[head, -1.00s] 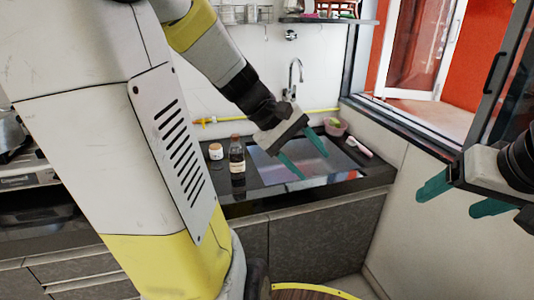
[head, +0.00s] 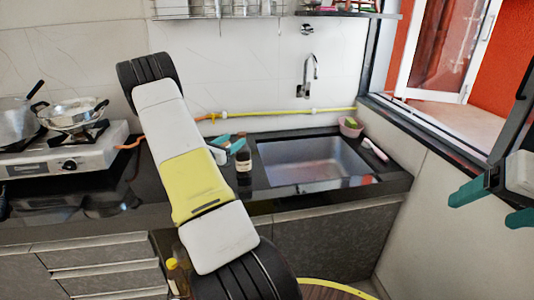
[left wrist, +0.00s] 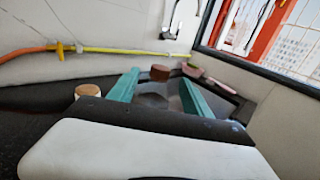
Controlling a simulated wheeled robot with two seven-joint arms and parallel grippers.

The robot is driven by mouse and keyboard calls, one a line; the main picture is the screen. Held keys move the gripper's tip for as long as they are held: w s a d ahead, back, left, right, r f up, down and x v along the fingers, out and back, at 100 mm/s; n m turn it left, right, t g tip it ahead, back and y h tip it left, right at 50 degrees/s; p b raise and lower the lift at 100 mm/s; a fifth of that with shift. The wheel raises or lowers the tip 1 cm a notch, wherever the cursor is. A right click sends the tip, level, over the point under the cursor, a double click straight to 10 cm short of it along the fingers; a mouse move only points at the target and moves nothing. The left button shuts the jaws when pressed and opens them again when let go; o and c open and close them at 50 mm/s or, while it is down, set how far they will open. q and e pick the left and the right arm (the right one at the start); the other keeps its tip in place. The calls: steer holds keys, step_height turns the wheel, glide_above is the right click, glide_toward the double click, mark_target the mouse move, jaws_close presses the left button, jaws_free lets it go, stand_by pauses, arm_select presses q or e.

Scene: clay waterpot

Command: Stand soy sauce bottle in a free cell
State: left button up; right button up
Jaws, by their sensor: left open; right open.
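The soy sauce bottle (head: 243,164), dark with a pale label, stands upright on the black counter just left of the sink. My left gripper (head: 229,142) is open at the bottle's upper left, partly hidden by my arm. In the left wrist view, a reddish-brown cap (left wrist: 160,72), apparently the bottle's, shows between the open teal fingers; I cannot tell whether they touch it. My right gripper (head: 487,203) is open and empty at the right edge. No cells are visible; another bottle (head: 177,280) with a yellow cap shows low at the left, its base out of view.
The sink (head: 312,162) and faucet (head: 307,75) are right of the bottle. A small jar (left wrist: 88,90) stands left of the gripper. The stove (head: 62,150) is at left. A yellow hose (head: 290,112) runs along the wall.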

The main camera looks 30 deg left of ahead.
mark_target(239, 137)
arm_select(q)
steer(key=w, duration=0.6)
steer(key=shift+d+f, duration=0.2)
jaws_close()
steer(key=shift+r, duration=0.1)
stand_by(1.0)
